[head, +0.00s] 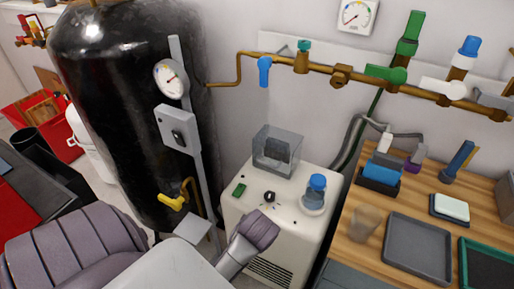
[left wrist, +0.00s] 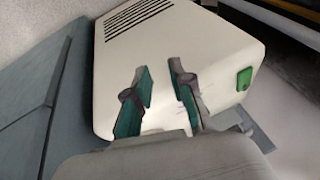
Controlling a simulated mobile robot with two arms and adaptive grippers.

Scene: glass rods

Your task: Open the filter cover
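A white cabinet (head: 258,205) stands in the middle of the head view. A clear grey box (head: 278,150) with a dark piece inside sits at its back; it looks closed, but I cannot tell whether it is the filter cover. A blue-capped clear vessel (head: 315,190) stands at the right of the top. My left arm reaches to the cabinet's front, but its fingers do not show clearly in the head view. In the left wrist view my left gripper (left wrist: 158,70) is open and empty, its teal-padded fingers apart before the white cabinet (left wrist: 200,35). My right gripper is not in view.
The cabinet top has a green block (head: 239,189) and a black knob (head: 268,196). A black tank (head: 125,110) stands left, with a yellow valve (head: 175,200). A wooden bench (head: 350,250) with trays is right. Brass pipes (head: 320,65) run along the wall.

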